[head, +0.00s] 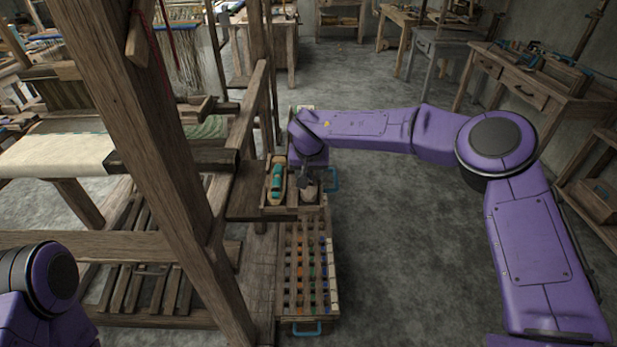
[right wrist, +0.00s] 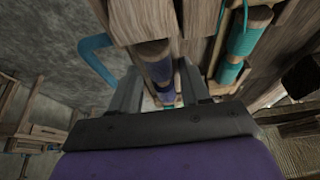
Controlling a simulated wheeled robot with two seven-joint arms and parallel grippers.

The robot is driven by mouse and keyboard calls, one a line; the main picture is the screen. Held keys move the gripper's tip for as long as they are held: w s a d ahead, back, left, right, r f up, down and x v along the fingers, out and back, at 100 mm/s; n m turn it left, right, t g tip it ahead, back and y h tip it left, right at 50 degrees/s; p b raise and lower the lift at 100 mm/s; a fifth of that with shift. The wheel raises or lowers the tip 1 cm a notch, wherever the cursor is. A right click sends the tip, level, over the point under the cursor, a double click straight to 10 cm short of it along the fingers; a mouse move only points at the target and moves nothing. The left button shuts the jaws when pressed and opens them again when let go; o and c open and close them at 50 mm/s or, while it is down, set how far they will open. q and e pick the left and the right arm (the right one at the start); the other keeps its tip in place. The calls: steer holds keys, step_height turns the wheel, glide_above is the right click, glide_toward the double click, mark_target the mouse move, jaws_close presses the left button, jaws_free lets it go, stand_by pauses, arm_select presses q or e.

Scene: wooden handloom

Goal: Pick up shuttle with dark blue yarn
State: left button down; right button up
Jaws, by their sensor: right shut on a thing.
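The shuttle with dark blue yarn (right wrist: 157,67) shows in the right wrist view, its dark wound yarn between the fingers of my right gripper (right wrist: 160,80). My right gripper (head: 308,183) is shut on it, low over the right side of a wooden tray (head: 267,207) in the head view. The arm and gripper hide most of this shuttle there. A shuttle with teal yarn (head: 277,178) lies in the left compartment, and its teal yarn also shows in the right wrist view (right wrist: 248,38). My left gripper is out of view.
A wooden rack (head: 283,320) with many small compartments of coloured items stands in front of the tray. A loom post (head: 160,150) rises close on the left. Blue handles (head: 333,180) stick out from the tray's right side. Open concrete floor (head: 400,240) lies to the right.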

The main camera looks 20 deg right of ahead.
steer(key=v, duration=0.3)
steer(key=s+b+v, duration=0.1)
steer(key=v, duration=0.2)
steer(key=s+v, duration=0.1)
steer(key=v, duration=0.2)
steer(key=shift+d+f, duration=0.2)
steer(key=shift+f, duration=0.05)
steer(key=s+r+b, duration=0.2)
steer(key=s+r, duration=0.1)
steer(key=s, duration=0.5)
steer(key=shift+s+a+r, duration=0.4)
steer(key=shift+a, duration=0.05)
steer(key=shift+f, duration=0.1)
